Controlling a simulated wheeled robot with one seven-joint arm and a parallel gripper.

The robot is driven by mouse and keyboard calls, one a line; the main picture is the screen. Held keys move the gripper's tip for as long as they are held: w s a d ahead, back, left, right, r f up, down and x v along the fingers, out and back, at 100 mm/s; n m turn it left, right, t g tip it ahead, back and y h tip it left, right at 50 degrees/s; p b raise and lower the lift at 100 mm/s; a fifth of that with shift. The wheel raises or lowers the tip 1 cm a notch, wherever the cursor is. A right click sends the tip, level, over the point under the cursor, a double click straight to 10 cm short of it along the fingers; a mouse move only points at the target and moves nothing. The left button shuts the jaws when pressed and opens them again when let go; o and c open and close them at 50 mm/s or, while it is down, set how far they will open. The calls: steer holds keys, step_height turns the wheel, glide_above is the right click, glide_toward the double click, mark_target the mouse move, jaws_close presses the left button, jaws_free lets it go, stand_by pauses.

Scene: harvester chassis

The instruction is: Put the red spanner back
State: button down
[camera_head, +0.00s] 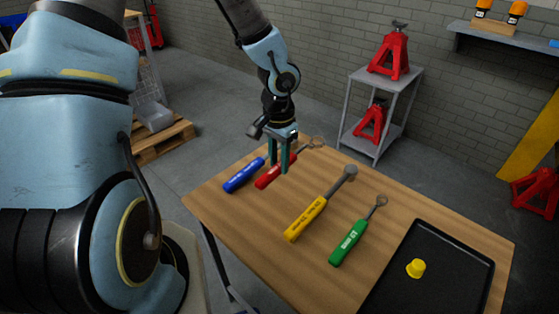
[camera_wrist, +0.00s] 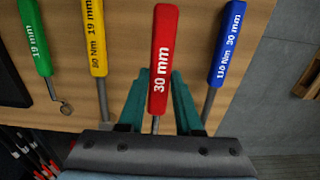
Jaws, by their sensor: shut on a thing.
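The red spanner (camera_head: 267,178) is between my gripper's teal fingers (camera_head: 278,166) near the back left of the wooden table. Its handle points toward the left front and its ring head shows behind the gripper. In the wrist view the red handle (camera_wrist: 162,60), marked 30 mm, runs between the two fingers (camera_wrist: 157,100), which are shut on the spanner near where handle and shaft meet. Part of the shaft is hidden by the gripper body. I cannot tell whether the spanner touches the table.
A blue tool (camera_head: 244,175) lies close to the left of the red spanner. A yellow tool (camera_head: 305,219) and a green one (camera_head: 348,243) lie to the right. A black tray (camera_head: 467,256) at the front right holds a yellow piece (camera_head: 416,268). Bare wood (camera_head: 225,220) shows front left.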

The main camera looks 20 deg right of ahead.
steer(key=shift+f+b, duration=3.7)
steer(key=shift+f, duration=0.25)
steer(key=c, duration=0.5)
jaws_free()
step_height(320, 180, up, 11)
steer(key=shift+s+f+p, duration=0.1)
steer(key=shift+p, duration=0.4)
